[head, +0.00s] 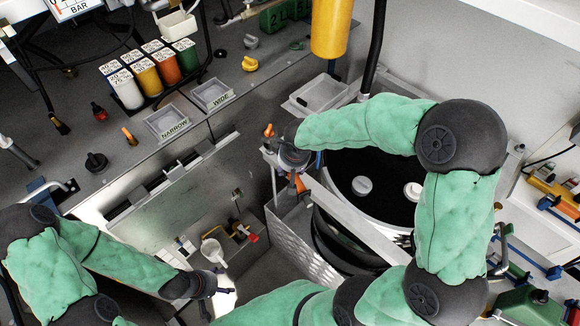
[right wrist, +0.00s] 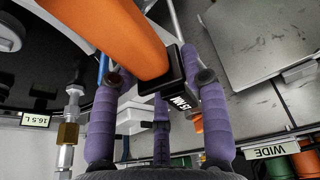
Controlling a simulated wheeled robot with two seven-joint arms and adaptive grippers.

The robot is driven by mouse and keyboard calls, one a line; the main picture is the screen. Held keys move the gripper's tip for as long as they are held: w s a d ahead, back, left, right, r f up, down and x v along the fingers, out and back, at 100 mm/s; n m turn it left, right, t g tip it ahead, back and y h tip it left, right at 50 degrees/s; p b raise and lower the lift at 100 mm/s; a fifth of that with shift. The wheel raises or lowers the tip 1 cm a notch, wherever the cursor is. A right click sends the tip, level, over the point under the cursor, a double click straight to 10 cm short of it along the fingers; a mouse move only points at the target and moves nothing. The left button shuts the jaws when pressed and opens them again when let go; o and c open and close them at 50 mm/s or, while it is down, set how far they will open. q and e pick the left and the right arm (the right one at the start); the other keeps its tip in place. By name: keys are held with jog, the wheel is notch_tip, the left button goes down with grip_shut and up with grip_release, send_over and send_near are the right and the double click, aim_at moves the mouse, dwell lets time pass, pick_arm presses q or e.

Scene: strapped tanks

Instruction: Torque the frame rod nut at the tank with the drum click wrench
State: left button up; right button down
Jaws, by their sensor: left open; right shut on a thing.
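My right gripper (head: 294,160) is shut on an orange-handled tool with a black labelled block (right wrist: 168,80), which I take to be the drum click wrench. Its purple fingers close around the black block, and its working end is hidden. In the head view an orange part (head: 301,184) shows just below this gripper. The dark round tank (head: 345,178) stands to the right of it. In the right wrist view a brass hex nut (right wrist: 68,133) sits on a metal rod, left of the fingers and apart from them; I cannot tell whether it is the frame rod nut. My left gripper (head: 222,284) is open and empty at lower left.
A pale rail (head: 350,219) crosses the tank front. Trays marked NARROW (head: 167,122) and WIDE (head: 212,95) are on the grey bench, with several coloured canisters (head: 145,75) behind. A yellow cylinder (head: 331,28) hangs above. A clear bin (head: 322,93) stands behind the gripper.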

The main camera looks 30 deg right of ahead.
jog(key=shift+b, duration=0.7)
dwell(1.7)
jog(key=shift+f+b, duration=1.7)
jog(key=shift+b, duration=0.05)
dwell(0.4)
jog(key=a+m+b, duration=0.1)
jog(key=b, duration=0.1)
jog(key=a+m+b, duration=0.1)
jog(key=b, duration=0.1)
jog(key=shift+w+a+h, duration=0.1)
jog(key=shift+a+h, duration=0.2)
jog(key=shift+r, duration=0.1)
dwell(0.3)
